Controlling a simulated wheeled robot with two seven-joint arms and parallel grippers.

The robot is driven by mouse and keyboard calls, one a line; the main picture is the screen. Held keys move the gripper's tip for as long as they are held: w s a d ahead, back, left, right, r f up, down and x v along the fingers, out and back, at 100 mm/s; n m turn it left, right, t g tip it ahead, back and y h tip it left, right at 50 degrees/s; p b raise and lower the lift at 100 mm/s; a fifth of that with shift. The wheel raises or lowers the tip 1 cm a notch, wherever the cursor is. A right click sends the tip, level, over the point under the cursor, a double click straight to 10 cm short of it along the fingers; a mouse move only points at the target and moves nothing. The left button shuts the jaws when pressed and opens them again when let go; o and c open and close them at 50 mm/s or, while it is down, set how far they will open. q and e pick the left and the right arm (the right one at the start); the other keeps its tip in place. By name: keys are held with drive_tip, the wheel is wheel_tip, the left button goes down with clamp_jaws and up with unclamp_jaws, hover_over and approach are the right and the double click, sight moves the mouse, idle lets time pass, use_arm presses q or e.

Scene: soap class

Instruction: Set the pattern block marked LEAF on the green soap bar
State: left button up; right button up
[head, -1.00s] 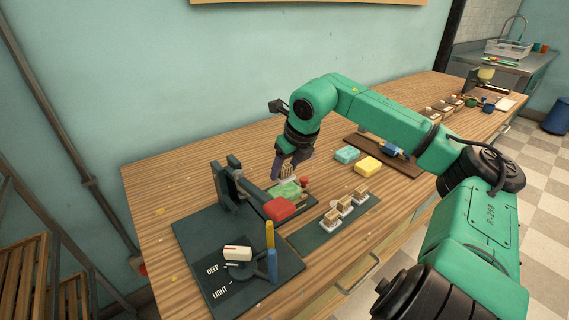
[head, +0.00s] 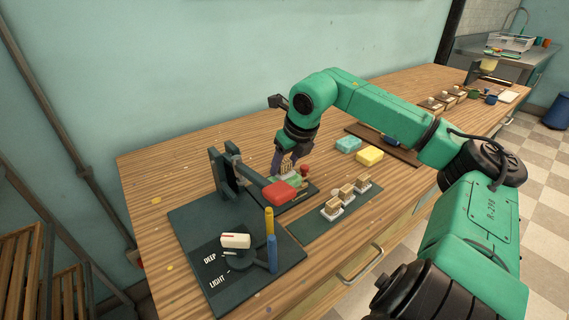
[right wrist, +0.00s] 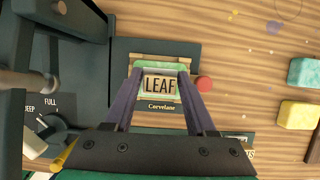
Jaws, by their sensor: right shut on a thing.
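My right gripper (head: 286,170) is shut on the LEAF pattern block (right wrist: 159,86), a pale wooden block with dark letters facing the right wrist camera. The green soap bar (right wrist: 147,68) lies under the block, in a dark holder (right wrist: 122,90) labelled Corvelane. My left gripper is not in view.
A press with a red-ended lever (head: 278,191) stands close left of the bar. A red knob (head: 304,171) is at the holder's right. Several pattern blocks stand on a green mat (head: 313,229). Teal (head: 348,144) and yellow (head: 369,155) soap bars lie to the right. A DEEP/LIGHT dial plate (head: 195,240) is in front.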

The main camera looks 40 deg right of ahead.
drive_tip(key=shift+f+b, duration=0.6)
drive_tip(key=shift+b, duration=0.05)
idle(0.9)
drive_tip(key=o, duration=1.6)
drive_tip(key=shift+c, duration=0.2)
drive_tip(key=shift+r, duration=0.1)
drive_tip(key=shift+r+p, duration=2.9)
drive_tip(key=shift+r, duration=0.05)
